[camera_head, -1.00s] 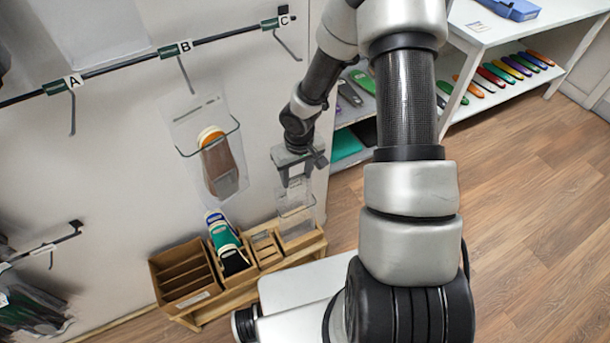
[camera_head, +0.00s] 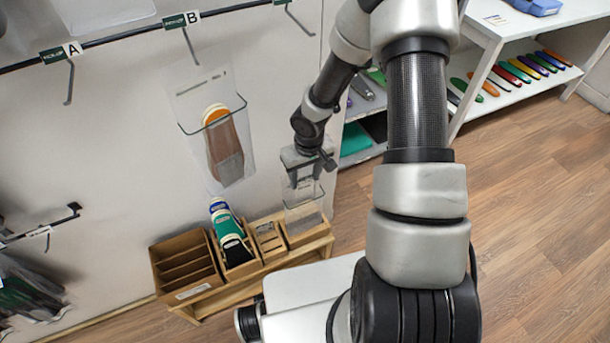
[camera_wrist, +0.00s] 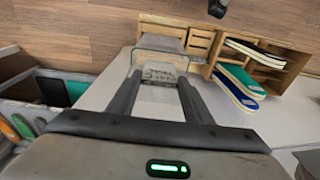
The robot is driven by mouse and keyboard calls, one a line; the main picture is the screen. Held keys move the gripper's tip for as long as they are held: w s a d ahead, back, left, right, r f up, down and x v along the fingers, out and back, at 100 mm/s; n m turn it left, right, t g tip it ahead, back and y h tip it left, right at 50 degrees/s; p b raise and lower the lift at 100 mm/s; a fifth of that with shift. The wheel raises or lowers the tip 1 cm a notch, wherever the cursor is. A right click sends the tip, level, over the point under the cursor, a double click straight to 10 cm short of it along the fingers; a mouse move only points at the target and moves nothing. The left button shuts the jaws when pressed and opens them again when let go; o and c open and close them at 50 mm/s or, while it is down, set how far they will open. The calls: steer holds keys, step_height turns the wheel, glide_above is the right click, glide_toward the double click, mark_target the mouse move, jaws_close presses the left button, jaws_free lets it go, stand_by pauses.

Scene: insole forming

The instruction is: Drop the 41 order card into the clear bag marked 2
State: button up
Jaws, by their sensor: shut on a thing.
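My gripper (camera_head: 305,184) is shut on a small clear bag (camera_head: 303,213) with a wire-like rim and holds it above the wooden rack at the wall. In the wrist view the clear bag (camera_wrist: 160,46) hangs past my fingertips, and a pale printed patch (camera_wrist: 158,72) shows between them. Its print is too small to read, so I cannot tell whether it is the 41 order card. Another clear bag (camera_head: 188,92) hangs on the wall left of my gripper, with an orange-and-brown insole (camera_head: 226,150) inside. I cannot read a 2 on either bag.
A wooden rack (camera_head: 185,297) stands below, with an open divided box (camera_head: 168,255) and green, blue and black insoles (camera_head: 229,235). Hooks marked A (camera_head: 72,48) and B (camera_head: 191,17) line the wall. A white shelf (camera_head: 515,100) with coloured insoles stands right. Open floor lies right.

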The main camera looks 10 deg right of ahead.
steer(key=shift+f+b, duration=3.7)
steer(key=shift+f, duration=0.5)
steer(key=o, duration=1.4)
steer(key=shift+c, duration=0.2)
steer(key=shift+r, duration=0.15)
step_height(320, 180, up, 17)
steer(key=p, duration=0.7)
glide_above(305, 193)
steer(key=s, duration=0.2)
steer(key=shift+s+d, duration=0.15)
steer(key=shift+s, duration=0.05)
